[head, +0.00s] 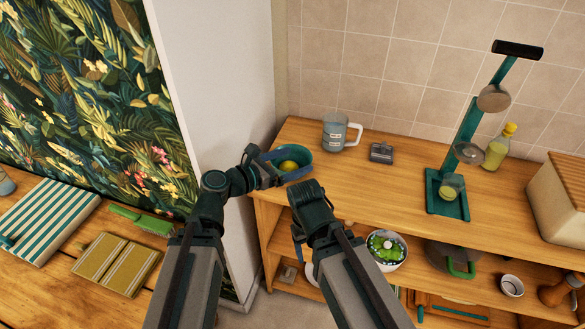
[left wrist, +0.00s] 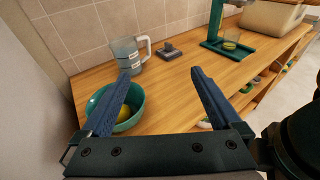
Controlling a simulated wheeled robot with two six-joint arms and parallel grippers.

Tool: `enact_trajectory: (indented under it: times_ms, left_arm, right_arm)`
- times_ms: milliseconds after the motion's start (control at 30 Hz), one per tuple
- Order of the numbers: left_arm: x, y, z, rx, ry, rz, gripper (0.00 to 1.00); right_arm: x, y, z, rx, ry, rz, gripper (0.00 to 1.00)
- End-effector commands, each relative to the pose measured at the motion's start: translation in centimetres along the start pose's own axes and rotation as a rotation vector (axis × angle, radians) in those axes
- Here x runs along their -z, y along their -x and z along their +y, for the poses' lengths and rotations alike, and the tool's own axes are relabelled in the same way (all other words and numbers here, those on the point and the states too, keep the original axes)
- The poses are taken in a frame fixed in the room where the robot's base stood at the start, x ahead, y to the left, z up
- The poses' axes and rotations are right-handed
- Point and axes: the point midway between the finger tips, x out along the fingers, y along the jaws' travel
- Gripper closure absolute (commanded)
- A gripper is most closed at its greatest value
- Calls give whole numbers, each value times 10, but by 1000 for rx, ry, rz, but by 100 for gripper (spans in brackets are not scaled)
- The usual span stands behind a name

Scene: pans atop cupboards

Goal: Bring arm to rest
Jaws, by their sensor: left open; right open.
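My left gripper (head: 298,159) is at the left end of the wooden counter, over the teal bowl (head: 303,154) with a yellow fruit (head: 288,166) in it. Its blue fingers are spread and hold nothing. In the left wrist view the open left gripper (left wrist: 160,74) has its left finger in front of part of the bowl (left wrist: 138,98). My right arm is folded at the lower middle of the head view. Its dark right gripper (head: 298,238) is in front of the counter's edge, and its fingers are mostly hidden.
A measuring jug (head: 336,133) and a small grey device (head: 381,153) stand behind the bowl. A teal press (head: 455,176), a bottle (head: 497,148) and a bread box (head: 558,197) stand farther right. Lower shelves hold a bowl (head: 390,263) and a pot (head: 440,258). A white wall panel (head: 212,80) is left.

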Motion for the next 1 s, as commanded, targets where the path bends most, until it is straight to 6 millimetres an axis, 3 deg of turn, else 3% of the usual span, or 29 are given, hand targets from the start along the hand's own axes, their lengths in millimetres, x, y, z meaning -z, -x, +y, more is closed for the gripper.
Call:
enact_trajectory:
  times_ms: [633,767,867,1000]
  left_arm:
    - [5,0,-2,9,-52,24,2]
    - [33,3,-7,68,-324,144,2]
    - [71,12,-10,181,-662,293,2]
    - [127,40,-6,430,-1128,497,2]
  right_arm:
    - [0,0,0,0,0,0,33]
    - [0,0,0,0,0,0,33]
    - [0,0,0,0,0,0,33]
    - [0,0,0,0,0,0,33]
